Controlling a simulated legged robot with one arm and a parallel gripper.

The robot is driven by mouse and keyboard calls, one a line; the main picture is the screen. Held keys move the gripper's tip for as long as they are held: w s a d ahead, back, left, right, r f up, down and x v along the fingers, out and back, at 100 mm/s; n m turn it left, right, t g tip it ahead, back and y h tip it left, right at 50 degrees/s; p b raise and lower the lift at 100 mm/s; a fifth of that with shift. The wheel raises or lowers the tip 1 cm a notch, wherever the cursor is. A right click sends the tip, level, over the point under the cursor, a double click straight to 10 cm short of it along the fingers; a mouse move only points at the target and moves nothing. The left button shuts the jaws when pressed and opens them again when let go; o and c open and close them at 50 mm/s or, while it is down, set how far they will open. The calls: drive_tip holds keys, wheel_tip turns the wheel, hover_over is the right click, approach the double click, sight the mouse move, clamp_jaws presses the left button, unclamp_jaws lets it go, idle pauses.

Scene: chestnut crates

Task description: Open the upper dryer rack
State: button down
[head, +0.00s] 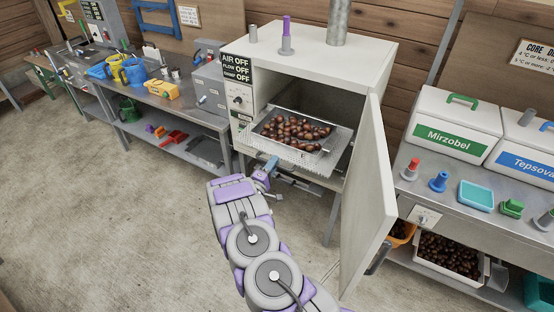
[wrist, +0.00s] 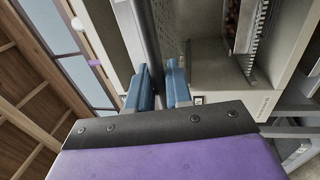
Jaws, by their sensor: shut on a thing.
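The dryer (head: 325,60) is a pale cabinet with its door (head: 370,195) swung wide open toward me. The upper dryer rack (head: 298,155) is a perforated metal tray holding brown chestnuts, and its front sticks out of the opening. My gripper (head: 270,163) is at the rack's front left, low against its edge. In the wrist view, my blue fingers (wrist: 158,88) are shut on a dark bar (wrist: 148,35), which looks like the rack's handle. A perforated surface (wrist: 172,38) lies beside the bar. The exact contact is hidden in the head view.
The open door stands right of my arm. A bench (head: 165,102) with jugs and a yellow box runs left of the dryer. A counter (head: 465,222) with a Mirzobel box (head: 452,125) stands right. The floor (head: 110,225) at left is clear.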

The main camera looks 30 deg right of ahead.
drive_tip(key=shift+s+a+f, duration=0.1)
drive_tip(key=shift+s+f, duration=0.1)
drive_tip(key=shift+s, duration=0.1)
drive_tip(key=c, duration=1.2)
unclamp_jaws()
drive_tip(key=shift+w+d, duration=0.1)
drive_tip(key=shift+d, duration=0.15)
drive_tip(key=shift+a+r, duration=0.1)
drive_tip(key=shift+a, duration=0.45)
drive_tip(key=p+v, duration=0.1)
drive_tip(key=v, duration=1.5)
drive_tip(key=shift+s+a, duration=0.2)
drive_tip(key=shift+s, duration=0.05)
